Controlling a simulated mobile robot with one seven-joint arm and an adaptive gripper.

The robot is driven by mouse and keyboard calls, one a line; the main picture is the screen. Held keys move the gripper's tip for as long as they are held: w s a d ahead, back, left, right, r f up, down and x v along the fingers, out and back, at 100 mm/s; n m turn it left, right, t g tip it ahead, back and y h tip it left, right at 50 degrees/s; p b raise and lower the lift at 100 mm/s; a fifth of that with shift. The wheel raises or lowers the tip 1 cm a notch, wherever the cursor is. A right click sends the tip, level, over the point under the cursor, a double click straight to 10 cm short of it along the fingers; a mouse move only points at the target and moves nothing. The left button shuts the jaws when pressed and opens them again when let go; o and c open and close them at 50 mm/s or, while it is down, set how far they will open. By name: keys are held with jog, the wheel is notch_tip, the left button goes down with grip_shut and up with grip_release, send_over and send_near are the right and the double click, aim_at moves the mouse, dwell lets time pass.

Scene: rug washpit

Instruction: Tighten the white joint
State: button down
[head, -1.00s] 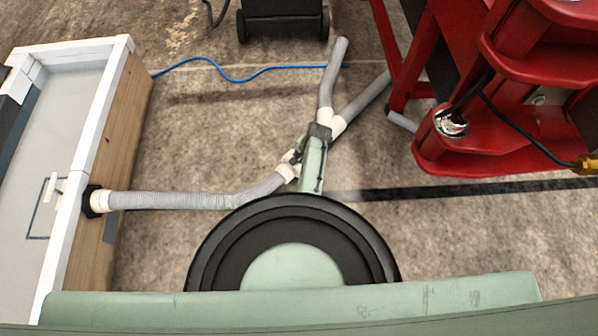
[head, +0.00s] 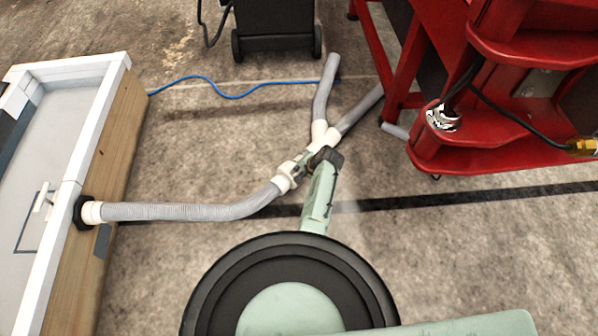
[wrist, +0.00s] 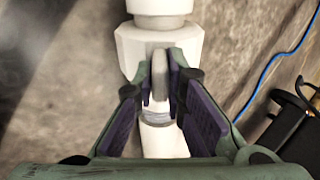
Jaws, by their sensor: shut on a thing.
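The white joint (head: 287,178) sits on the floor where the grey hose from the wooden box meets a white Y-piece (head: 323,133). In the wrist view the white joint (wrist: 158,42) fills the upper middle, with a wider collar at the top. A flat grey tab (wrist: 160,68) stands up from it. My gripper (head: 303,163) is at the joint in the head view. In the wrist view my gripper (wrist: 160,88) has its fingers close on both sides of the tab, shut on it. The joint's underside is hidden.
A grey hose (head: 185,211) runs left to a white-rimmed wooden box (head: 95,160). Two grey hoses branch from the Y-piece. A red metal stand (head: 480,150) is at right, a black wheeled unit (head: 275,30) behind. A blue cable (head: 225,95) crosses the floor.

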jog(key=c, duration=1.6)
grip_release()
jog(key=shift+c, duration=0.2)
